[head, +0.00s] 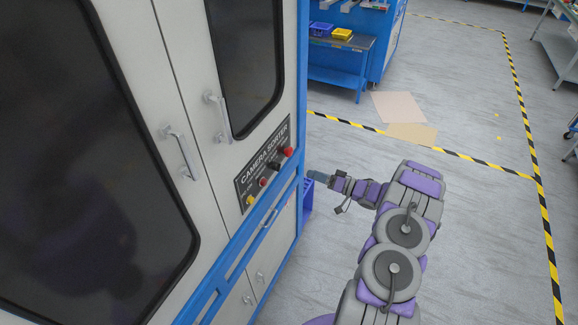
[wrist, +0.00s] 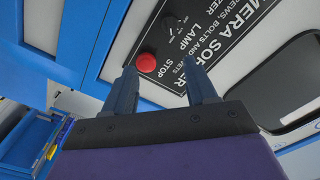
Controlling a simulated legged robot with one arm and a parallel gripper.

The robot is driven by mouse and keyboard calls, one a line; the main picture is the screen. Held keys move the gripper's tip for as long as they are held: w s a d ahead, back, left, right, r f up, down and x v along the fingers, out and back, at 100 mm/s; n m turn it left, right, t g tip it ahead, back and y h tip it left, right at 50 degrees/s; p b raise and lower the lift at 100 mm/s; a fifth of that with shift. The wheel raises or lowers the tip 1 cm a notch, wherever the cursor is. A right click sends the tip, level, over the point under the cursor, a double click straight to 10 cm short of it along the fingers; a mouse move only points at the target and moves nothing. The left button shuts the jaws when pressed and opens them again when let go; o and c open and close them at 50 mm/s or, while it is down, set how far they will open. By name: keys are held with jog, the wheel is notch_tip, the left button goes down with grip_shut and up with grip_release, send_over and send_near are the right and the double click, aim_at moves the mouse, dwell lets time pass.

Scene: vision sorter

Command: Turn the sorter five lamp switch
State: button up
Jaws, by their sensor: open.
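The sorter's dark control panel (head: 263,163) is on the front of the white and blue cabinet, lettered CAMERA SORTER. The lamp switch, a black knob (head: 273,164), sits on it beside the red stop button (head: 288,151). My gripper (head: 313,175) is open and empty, to the right of the panel. Its fingers (wrist: 159,68) point towards the panel, with no contact visible.
The cabinet's blue frame rail (head: 262,222) runs below the panel. Door handles (head: 181,152) stick out to the left. A bench (head: 345,42) with small trays is further back.

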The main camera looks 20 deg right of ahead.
aim_at(280, 167)
jog(key=w+a, duration=0.2)
jog(key=a, duration=0.1)
jog(key=w+a, duration=0.2)
jog(key=a, duration=0.2)
jog(key=w+a+r, duration=0.1)
jog(key=w+a, duration=0.1)
jog(key=a, duration=0.1)
jog(key=shift+w+a, duration=0.15)
jog(key=shift+w, duration=0.05)
jog(key=shift+w+a+r, duration=0.1)
jog(key=shift+w+r, duration=0.05)
jog(key=shift+w, duration=0.1)
jog(key=w+d, duration=0.1)
jog(key=w+d+f, duration=0.1)
jog(key=d, duration=0.1)
jog(key=shift+s+a+r, duration=0.15)
jog(key=shift+s+a, duration=0.05)
jog(key=shift+a, duration=0.1)
jog(key=shift+a+r, duration=0.1)
jog(key=shift+a, duration=0.95)
jog(key=shift+c, duration=0.9)
jog(key=shift+a+r, duration=0.1)
jog(key=shift+a, duration=0.1)
jog(key=shift+c, duration=0.7)
jog(key=shift+d, duration=0.35)
jog(key=c, duration=0.3)
jog(key=shift+d, duration=0.45)
jog(key=c, duration=0.3)
jog(key=shift+c, duration=0.5)
jog(key=shift+a, duration=0.2)
